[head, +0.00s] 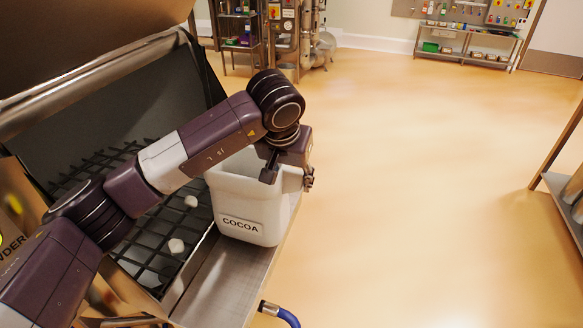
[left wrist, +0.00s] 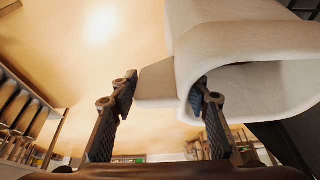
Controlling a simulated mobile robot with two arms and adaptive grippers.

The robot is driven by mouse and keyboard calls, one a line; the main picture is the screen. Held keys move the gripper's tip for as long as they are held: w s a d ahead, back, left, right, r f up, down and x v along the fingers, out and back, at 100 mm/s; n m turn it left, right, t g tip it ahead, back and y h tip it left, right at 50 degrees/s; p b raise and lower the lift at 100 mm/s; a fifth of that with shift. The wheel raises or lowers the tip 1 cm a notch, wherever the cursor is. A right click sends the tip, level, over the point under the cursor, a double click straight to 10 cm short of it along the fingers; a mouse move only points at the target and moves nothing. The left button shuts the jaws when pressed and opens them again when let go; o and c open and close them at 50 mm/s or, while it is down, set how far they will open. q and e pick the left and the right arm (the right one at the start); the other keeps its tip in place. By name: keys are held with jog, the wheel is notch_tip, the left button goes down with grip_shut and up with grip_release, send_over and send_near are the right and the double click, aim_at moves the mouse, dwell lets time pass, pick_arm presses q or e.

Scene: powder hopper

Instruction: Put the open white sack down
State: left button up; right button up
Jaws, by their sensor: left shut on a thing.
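The white sack (head: 240,200), with a COCOA label on its front, is upright at the metal ledge along the hopper's right side. It looks like a white tub with an open top, partly hidden by my arm. My left gripper (head: 288,178) reaches down over its right rim and is shut on it. In the left wrist view the gripper (left wrist: 162,92) has one finger inside the mouth of the sack (left wrist: 250,50) and the other outside. I cannot tell whether the sack's base rests on the ledge. My right gripper is out of view.
The hopper has a raised dark lid (head: 150,92) and a black grid (head: 150,245) with a few white lumps (head: 176,246). The bare metal ledge (head: 222,282) runs towards me, with a blue hose (head: 284,316) beside it. Open floor lies right; shelves stand at the back.

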aim_at(291, 188)
pick_arm(q)
notch_tip(291, 188, down, 3)
jog(key=shift+f+p, duration=0.15)
jog(key=shift+p, duration=0.15)
jog(key=shift+f, duration=0.1)
jog(key=o, duration=1.3)
jog(key=shift+s+f, duration=0.1)
jog(key=shift+f, duration=0.05)
jog(key=shift+r, duration=0.2)
jog(key=b+v, duration=0.1)
jog(key=v, duration=1.1)
jog(key=shift+b, duration=0.35)
jog(key=shift+s+f, duration=0.1)
jog(key=shift+f, duration=0.05)
